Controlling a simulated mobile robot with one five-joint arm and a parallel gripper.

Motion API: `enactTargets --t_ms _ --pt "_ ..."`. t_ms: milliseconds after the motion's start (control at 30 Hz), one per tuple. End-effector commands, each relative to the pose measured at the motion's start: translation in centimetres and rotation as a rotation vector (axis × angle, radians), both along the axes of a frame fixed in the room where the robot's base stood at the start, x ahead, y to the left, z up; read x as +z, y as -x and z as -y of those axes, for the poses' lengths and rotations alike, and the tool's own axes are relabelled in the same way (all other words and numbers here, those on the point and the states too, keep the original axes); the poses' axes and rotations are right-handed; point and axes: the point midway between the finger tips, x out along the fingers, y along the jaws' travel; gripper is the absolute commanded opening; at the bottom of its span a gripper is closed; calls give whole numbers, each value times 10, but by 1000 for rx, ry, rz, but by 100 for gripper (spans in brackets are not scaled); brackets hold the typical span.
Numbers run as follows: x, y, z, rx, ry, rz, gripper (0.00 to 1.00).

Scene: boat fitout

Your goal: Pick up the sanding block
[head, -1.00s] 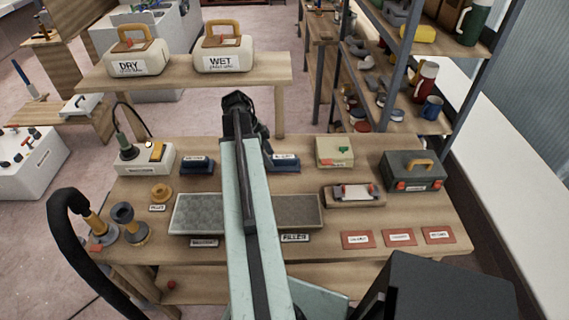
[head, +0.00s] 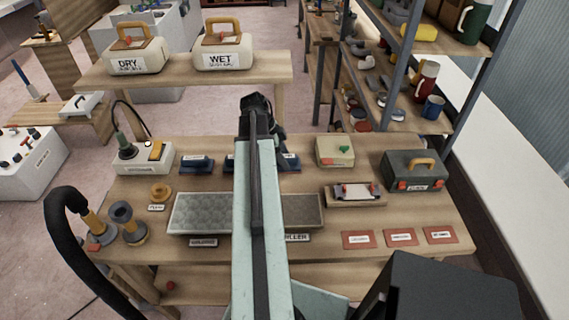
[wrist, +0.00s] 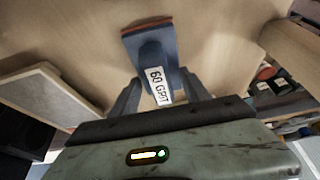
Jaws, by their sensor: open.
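In the wrist view a blue sanding block (wrist: 155,60) with an orange-red edge and a white "60 GRIT" label lies on the wooden bench. My open gripper (wrist: 160,88) has one finger on each side of its labelled part; I cannot tell whether they touch it. In the head view, similar blue blocks stand in a row: one at left (head: 196,164), one partly behind my arm (head: 230,162) and one at right (head: 290,161). My gripper's tips are hidden behind my arm there, close to the right block.
A grey tray (head: 200,197) and a brown tray (head: 306,210) lie in front of the blocks. A beige box (head: 335,150), a grey toolbox (head: 414,174) and a sander station (head: 143,159) flank them. A raised shelf (head: 185,76) with two labelled canisters stands behind.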

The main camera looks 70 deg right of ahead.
Motion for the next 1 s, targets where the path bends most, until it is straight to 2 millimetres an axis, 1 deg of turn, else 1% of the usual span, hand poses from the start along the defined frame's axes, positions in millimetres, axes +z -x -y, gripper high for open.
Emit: enactTargets --t_ms 67,100,167,200,267,300,667,767,900,933,1000 --pt "-2 0 0 0 0 0 55" --pt "-2 0 0 0 0 0 49" --pt "-1 0 0 -1 0 0 32" --pt "-1 0 0 -1 0 0 21" --pt "-1 0 0 -1 0 0 4" --pt "-1 0 0 -1 0 0 0" --pt "1 1 0 -1 -1 0 0" --pt "6 0 0 0 0 0 0" --pt "20 -2 -1 3 0 0 0" --pt "15 0 -9 3 0 0 0" --pt "13 3 -22 3 0 0 0"
